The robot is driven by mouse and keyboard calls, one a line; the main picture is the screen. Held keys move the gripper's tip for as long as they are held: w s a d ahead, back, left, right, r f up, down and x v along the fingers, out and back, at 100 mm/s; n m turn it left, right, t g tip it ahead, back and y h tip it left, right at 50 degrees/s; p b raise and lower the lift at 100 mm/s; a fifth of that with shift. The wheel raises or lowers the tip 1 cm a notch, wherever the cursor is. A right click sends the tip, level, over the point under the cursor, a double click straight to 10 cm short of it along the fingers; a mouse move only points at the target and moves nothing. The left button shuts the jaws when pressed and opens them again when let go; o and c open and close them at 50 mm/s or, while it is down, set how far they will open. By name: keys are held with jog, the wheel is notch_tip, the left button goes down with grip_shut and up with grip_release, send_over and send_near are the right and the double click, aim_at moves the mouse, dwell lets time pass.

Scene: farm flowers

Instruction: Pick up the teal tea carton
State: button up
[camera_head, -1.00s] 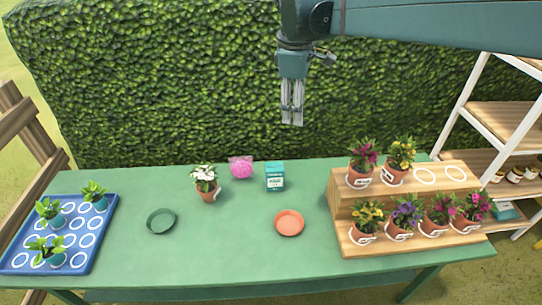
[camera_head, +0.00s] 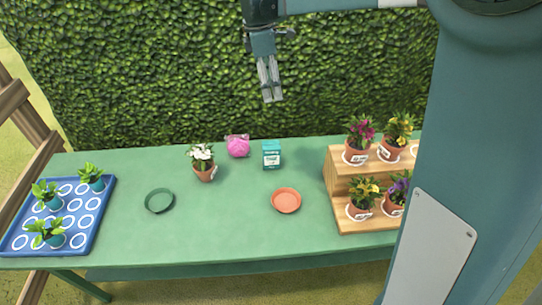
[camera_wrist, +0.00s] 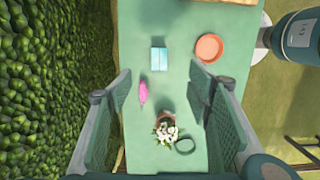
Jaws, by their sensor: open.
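The teal tea carton (camera_head: 271,155) stands upright at the back of the green table, with a white label on its front. In the wrist view the carton (camera_wrist: 159,59) shows from above, beyond my fingertips and between their lines. My gripper (camera_head: 272,93) hangs above the table's back edge, pointing down, well above the carton and apart from it. In the wrist view my gripper (camera_wrist: 163,82) has its two fingers spread wide with nothing between them.
A pink item (camera_head: 237,146) and a white-flowered pot (camera_head: 203,162) stand left of the carton. An orange saucer (camera_head: 286,201) and a green saucer (camera_head: 160,201) lie in front. A wooden stepped stand (camera_head: 340,187) holds potted flowers at right; a blue tray (camera_head: 98,214) holds seedlings at left. A hedge rises behind.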

aim_at(270, 145)
notch_tip(270, 145, down, 29)
jog(key=shift+r, duration=0.15)
jog(key=shift+d+f, duration=0.15)
jog(key=shift+f, duration=1.1)
jog(key=shift+b, duration=0.3)
jog(key=shift+w+d+f+b, duration=0.1)
jog(key=shift+f+b, duration=0.15)
jog(key=shift+f, duration=0.6)
jog(key=shift+s+d+f+b, duration=0.15)
jog(key=shift+f+b, duration=0.1)
jog(key=shift+f, duration=0.65)
jog(key=shift+w+d+f+b, duration=0.15)
jog(key=shift+f+b, duration=0.1)
jog(key=shift+f, duration=0.6)
jog(key=c, duration=1)
